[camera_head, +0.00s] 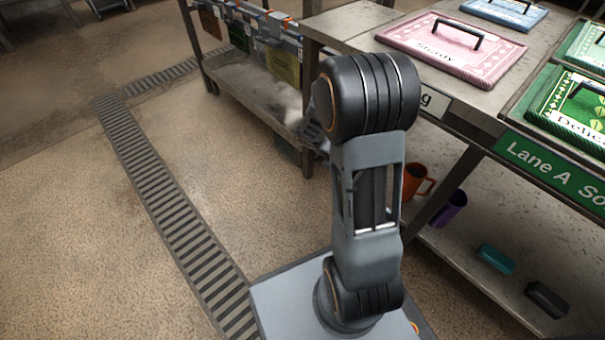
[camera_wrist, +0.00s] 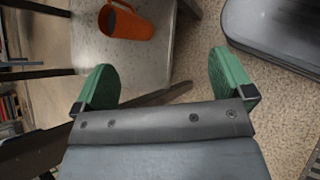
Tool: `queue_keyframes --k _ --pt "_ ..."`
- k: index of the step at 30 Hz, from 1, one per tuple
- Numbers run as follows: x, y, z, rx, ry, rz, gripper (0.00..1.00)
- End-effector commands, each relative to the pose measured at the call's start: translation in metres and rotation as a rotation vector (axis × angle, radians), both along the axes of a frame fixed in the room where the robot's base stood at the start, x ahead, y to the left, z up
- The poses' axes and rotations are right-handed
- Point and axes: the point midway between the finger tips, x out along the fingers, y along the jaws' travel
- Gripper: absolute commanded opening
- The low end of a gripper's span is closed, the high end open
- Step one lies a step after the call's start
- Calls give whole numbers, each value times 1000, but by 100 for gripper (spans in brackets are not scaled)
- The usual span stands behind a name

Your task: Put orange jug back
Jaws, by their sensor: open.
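The orange jug (camera_head: 415,181) stands on the lower shelf of the steel table at the right, partly hidden behind my arm. In the wrist view the orange jug (camera_wrist: 127,22) shows near the top, with its handle at the upper right. My gripper (camera_wrist: 168,72) is open and empty, its two green fingers wide apart. The jug is beyond the fingertips and nearer the left finger, not between them.
A purple mug (camera_head: 450,208), a teal block (camera_head: 496,258) and a dark block (camera_head: 546,298) are also on the lower shelf (camera_head: 470,260). Pink (camera_head: 450,45) and green cases lie on the tabletop above. Open floor (camera_head: 110,250) lies to the left.

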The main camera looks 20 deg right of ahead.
Motion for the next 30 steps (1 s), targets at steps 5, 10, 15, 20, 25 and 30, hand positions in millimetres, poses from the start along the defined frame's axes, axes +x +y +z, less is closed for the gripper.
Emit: queue_keyframes --k 5,10,15,20,25,30 --pt "-9 74 43 223 -367 -123 99" --pt "-17 129 70 425 -631 -206 99" --pt "-22 163 89 567 -792 -256 99" --pt "-25 180 97 633 -857 -281 99" --pt "-26 183 99 646 -870 -286 99" --pt "-25 182 99 645 -869 -286 99"
